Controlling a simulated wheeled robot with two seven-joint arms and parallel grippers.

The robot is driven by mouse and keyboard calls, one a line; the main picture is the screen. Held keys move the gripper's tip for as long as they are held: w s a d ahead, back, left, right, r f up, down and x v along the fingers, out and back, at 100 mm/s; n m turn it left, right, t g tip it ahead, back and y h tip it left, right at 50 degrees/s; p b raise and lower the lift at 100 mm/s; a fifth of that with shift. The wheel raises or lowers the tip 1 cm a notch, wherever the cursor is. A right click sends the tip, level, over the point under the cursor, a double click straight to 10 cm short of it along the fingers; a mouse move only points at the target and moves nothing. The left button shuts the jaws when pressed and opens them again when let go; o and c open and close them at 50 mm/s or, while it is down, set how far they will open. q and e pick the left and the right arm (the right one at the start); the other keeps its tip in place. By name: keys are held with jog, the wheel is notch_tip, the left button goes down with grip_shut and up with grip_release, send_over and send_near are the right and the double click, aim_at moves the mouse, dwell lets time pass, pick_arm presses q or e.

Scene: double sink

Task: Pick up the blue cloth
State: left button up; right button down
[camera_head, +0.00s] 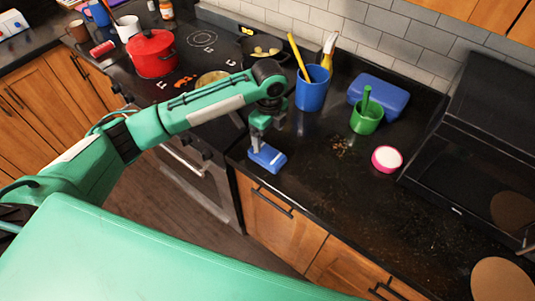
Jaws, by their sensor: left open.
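The blue cloth (267,158) lies on the black counter near its front edge, beside the stove. It looks like a small folded block with a paler front side. My left gripper (257,143) points down from above and its fingertips are right at the cloth's top left part. The gripper is open. Whether the fingers touch the cloth or straddle it is too small to tell. My right gripper is not in view.
Behind stand a blue cup (312,90) with a yellow-handled tool, a green cup (366,119), a blue box (379,97) and a pink-rimmed bowl (387,159). A red pot (152,54) is on the stove. Counter right of the cloth is mostly free, with crumbs.

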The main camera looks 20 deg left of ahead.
pick_arm(q)
send_over(267, 153)
jog(key=f, duration=0.4)
jog(key=shift+d+p, duration=0.25)
jog(key=shift+p, duration=0.15)
jog(key=shift+f, duration=0.3)
notch_tip(267, 153, down, 4)
jog(key=p, duration=0.2)
jog(key=shift+a+f+p, duration=0.1)
jog(key=shift+a+p, duration=0.05)
jog(key=shift+p, duration=0.15)
jog(key=shift+f, duration=0.3)
jog(key=c, duration=1.1)
jog(key=shift+o, duration=0.2)
jog(key=shift+r, duration=0.1)
notch_tip(267, 153, up, 20)
jog(key=b, duration=0.5)
